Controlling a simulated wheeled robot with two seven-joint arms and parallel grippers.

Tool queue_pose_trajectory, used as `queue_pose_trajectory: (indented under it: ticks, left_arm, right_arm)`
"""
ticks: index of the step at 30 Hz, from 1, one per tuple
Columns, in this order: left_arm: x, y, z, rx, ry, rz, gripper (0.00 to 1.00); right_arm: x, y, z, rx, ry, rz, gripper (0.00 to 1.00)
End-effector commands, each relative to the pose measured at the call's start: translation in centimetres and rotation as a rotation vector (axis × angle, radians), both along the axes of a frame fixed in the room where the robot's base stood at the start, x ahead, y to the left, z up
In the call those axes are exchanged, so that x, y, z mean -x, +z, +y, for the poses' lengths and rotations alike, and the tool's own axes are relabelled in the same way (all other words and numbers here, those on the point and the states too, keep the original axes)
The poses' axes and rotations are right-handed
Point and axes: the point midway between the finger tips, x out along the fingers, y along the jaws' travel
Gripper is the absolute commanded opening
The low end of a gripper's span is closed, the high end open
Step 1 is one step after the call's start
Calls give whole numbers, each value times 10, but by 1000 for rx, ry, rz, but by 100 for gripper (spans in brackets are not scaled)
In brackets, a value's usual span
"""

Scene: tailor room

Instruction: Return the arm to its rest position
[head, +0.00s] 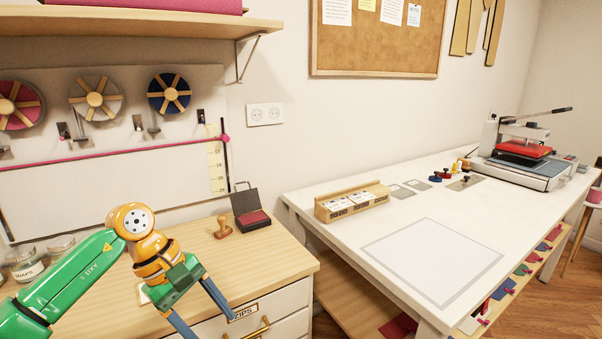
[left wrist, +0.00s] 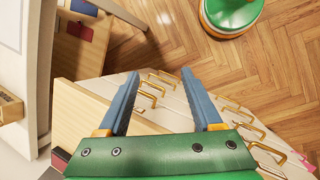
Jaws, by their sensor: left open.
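My left arm (head: 75,280) comes in from the lower left of the head view, green with an orange wrist joint. Its left gripper (head: 210,325) points down in front of the wooden drawer cabinet, by its front edge. In the left wrist view the two blue fingers of the left gripper (left wrist: 158,74) are spread apart with nothing between them. Below them are drawer fronts with brass handles and the floor. My right gripper is in neither view.
The wooden cabinet top (head: 290,262) carries a wooden stamp (head: 222,228), an open ink pad case (head: 252,219) and glass jars (head: 27,264). A white table (head: 400,215) stands to the right with a wooden box (head: 352,202) and a heat press (head: 520,155). Wooden floor (left wrist: 160,45) is clear in front.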

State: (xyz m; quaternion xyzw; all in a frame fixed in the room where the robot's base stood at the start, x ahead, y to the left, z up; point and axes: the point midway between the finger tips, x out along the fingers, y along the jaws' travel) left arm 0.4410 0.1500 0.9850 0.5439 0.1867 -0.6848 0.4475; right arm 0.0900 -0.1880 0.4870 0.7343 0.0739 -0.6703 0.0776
Motion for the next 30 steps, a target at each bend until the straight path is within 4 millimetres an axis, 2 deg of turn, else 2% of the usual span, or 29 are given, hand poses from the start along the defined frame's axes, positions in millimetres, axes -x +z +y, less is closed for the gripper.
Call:
queue_pose_trajectory:
  ticks: [5, 6, 8, 9, 11, 12, 13, 15, 17, 18, 20, 21, 23, 24, 26, 27, 29, 30]
  left_arm:
    - [-8, -26, -74, 385, 254, 215, 66]
    - [-13, -31, -95, 517, 368, 313, 66]
    - [-25, -40, -120, 735, 591, 513, 66]
    - [-37, -50, -130, 889, 786, 685, 66]
    - [-59, -82, -126, 1116, 1152, 1001, 66]
    - [-70, -114, -112, 1241, 1407, 1205, 66]
    - [-73, -138, -100, 1306, 1566, 1325, 66]
    - [-69, -192, -73, 1418, 1887, 1548, 66]
    - [-54, -238, -51, 1483, 2136, 1698, 66]
    - [-40, -268, -38, -1391, -2102, -1633, 66]
    - [-12, -310, -20, -1226, -1985, -1478, 66]
    - [9, -336, -9, -1127, -1908, -1378, 66]
    - [46, -372, 5, -996, -1798, -1232, 66]
    - [73, -393, 13, -916, -1727, -1136, 66]
    - [117, -422, 23, -806, -1620, -992, 66]
    - [148, -438, 28, -740, -1552, -898, 66]
    - [196, -458, 34, -649, -1450, -761, 66]
    - [226, -468, 37, -598, -1387, -675, 66]
  right_arm:
    - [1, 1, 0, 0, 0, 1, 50]
    - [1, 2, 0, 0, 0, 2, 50]
    - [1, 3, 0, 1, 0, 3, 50]
    - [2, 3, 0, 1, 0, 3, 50]
    - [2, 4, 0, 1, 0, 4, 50]
    - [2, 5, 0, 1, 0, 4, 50]
    - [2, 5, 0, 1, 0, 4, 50]
    - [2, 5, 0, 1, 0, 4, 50]
    - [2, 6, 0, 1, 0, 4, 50]
    - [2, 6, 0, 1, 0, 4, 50]
    - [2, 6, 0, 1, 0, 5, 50]
    - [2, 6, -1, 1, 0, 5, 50]
    - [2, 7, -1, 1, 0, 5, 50]
    - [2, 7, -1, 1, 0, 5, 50]
    - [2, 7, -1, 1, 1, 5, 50]
    - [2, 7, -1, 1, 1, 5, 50]
    - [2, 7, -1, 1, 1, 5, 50]
    - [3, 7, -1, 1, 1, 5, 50]
